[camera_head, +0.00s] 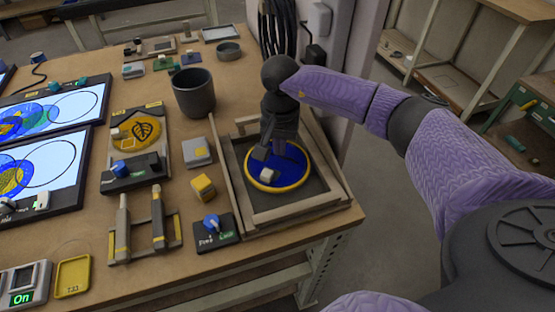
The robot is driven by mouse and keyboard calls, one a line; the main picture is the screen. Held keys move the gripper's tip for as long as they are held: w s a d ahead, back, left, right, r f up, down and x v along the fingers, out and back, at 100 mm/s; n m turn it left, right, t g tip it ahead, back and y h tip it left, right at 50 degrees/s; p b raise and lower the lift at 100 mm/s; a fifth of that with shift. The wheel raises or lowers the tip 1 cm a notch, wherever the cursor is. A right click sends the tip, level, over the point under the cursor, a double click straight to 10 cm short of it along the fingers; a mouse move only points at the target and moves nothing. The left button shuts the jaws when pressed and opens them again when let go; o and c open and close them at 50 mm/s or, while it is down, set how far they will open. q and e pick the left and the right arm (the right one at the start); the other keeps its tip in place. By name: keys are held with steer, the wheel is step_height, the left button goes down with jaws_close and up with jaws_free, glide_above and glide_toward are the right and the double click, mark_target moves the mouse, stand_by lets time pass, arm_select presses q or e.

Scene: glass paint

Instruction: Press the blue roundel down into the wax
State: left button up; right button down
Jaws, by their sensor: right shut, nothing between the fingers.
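The blue roundel (294,173), a blue disc with a yellow rim, lies flat on the dark bed (312,190) inside a wood-edged tray (290,213). I cannot tell how deep it sits in the bed. A small pale block (268,175) is on the roundel, left of its middle. My right gripper (270,156) points down over the far part of the roundel, its fingers shut and empty. I cannot tell whether the fingertips touch the disc. My left gripper is not in view.
A dark cup (194,93) stands behind the tray's left side. A yellow block (203,187), a grey block (197,152) and a blue-knobbed box (214,228) stand left of the tray. Lit panels (45,170) lie at the far left. A wall post rises behind the tray.

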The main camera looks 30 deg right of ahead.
mark_target(280, 159)
steer(key=shift+r+p, duration=1.55)
steer(key=shift+r, duration=1.1)
steer(key=shift+f, duration=0.1)
